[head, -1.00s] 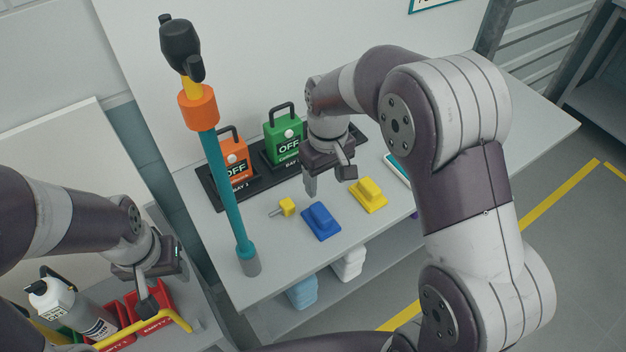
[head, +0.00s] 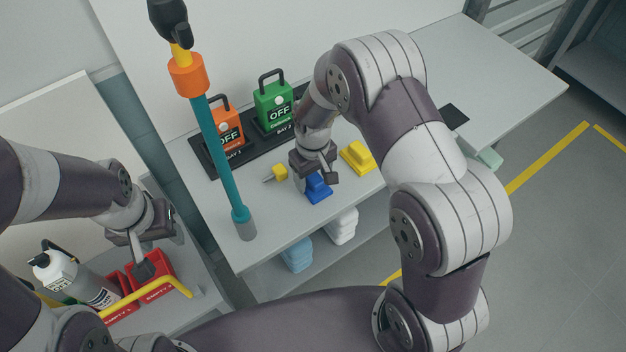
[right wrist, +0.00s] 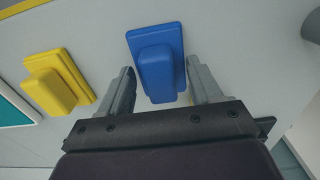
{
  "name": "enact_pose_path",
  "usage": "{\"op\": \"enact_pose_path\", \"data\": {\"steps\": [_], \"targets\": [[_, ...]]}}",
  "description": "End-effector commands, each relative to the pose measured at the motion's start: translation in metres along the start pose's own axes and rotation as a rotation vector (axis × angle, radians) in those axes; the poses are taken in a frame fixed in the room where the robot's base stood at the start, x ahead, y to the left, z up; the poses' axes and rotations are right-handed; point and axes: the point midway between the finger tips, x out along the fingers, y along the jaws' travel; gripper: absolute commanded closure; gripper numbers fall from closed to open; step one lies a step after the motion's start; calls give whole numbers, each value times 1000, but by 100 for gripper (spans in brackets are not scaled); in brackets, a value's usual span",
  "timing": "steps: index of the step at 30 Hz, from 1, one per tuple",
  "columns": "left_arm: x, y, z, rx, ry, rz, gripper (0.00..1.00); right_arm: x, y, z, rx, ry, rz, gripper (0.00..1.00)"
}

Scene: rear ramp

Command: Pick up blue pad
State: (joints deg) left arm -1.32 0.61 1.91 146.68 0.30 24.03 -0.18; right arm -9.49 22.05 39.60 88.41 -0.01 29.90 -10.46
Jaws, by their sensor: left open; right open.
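The blue pad (head: 317,188) lies on the grey table, a flat block with a raised grip on top. It shows in full in the right wrist view (right wrist: 157,64). My right gripper (head: 318,176) is open over the pad. In the right wrist view its two fingers (right wrist: 160,88) stand on either side of the pad's raised grip, with gaps showing. My left gripper (head: 150,250) is open and empty at the lower left, above the red bins.
A yellow pad (head: 358,156) lies right of the blue one, and a small yellow piece (head: 279,172) lies left. A teal pole (head: 217,160) stands at the left. Green (head: 273,106) and orange (head: 224,128) OFF boxes stand behind. Red bins (head: 152,275) and a white bottle (head: 58,268) are lower left.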

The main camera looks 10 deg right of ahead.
Motion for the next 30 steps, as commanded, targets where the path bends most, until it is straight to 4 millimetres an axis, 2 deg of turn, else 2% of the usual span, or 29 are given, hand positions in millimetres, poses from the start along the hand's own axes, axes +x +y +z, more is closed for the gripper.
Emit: {"op": "enact_pose_path", "data": {"steps": [1, 3, 4, 14, 17, 22, 30], "targets": [[0, 0, 0, 0, 0, 0, 49, 0, 0, 0, 0, 0, 0, 43], [0, 0, 0, 0, 0, 0, 49, 0, 0, 0, 0, 0, 0, 65], [0, 0, 0, 0, 0, 0, 49, 0, 0, 0, 0, 0, 0, 73], [1, 0, 0, 0, 0, 0, 49, -2, 0, 0, 0, 1, 0, 73], [3, 0, 0, 0, 0, 0, 49, -11, 0, -1, 0, 2, 0, 73], [8, 0, 1, 0, 0, 0, 49, -40, 0, -1, 0, 5, 1, 73], [16, 0, 2, 0, 0, 0, 49, -78, 8, 62, 2, 4, 1, 73]]}}
